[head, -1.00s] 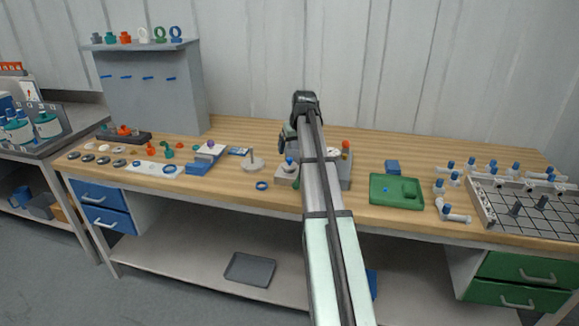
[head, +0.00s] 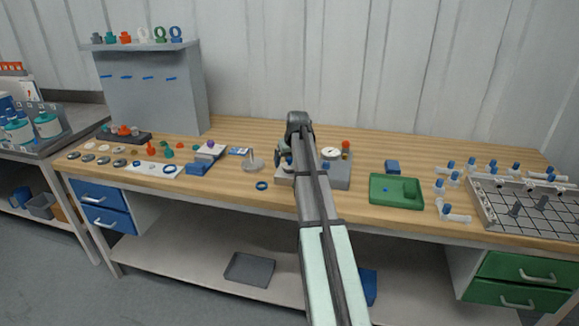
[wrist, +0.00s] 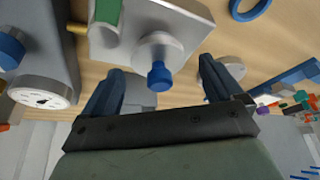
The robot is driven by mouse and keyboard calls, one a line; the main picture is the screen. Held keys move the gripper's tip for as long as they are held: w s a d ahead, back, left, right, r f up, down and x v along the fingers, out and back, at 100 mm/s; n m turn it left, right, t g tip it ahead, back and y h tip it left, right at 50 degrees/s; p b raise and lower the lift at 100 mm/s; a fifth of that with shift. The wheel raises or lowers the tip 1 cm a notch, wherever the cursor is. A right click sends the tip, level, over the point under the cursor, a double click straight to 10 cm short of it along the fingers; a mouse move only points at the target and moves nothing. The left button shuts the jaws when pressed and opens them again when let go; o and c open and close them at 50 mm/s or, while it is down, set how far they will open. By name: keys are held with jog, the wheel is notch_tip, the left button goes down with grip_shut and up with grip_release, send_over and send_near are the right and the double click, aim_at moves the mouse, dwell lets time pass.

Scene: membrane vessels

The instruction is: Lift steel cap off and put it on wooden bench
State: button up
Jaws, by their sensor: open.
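The steel cap (wrist: 155,52) is a round grey cap with a blue knob pointing toward the wrist camera. It sits on a pale metal block (wrist: 185,25) in the wrist view. My gripper (wrist: 162,70) is open, its two dark fingers on either side of the knob with gaps showing. In the head view my gripper (head: 284,157) is low over the block (head: 284,180), and my arm hides the cap. The wooden bench (head: 235,190) has bare wood in front of and left of the block.
A grey unit with a white dial (head: 331,153) and a red knob stands just right of the gripper. A blue ring (head: 262,186) and a round metal stand (head: 254,165) lie to the left. A green tray (head: 396,203) is farther right.

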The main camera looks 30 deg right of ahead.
jog(key=shift+c, duration=0.2)
jog(key=c, duration=1.2)
jog(key=shift+r, duration=0.15)
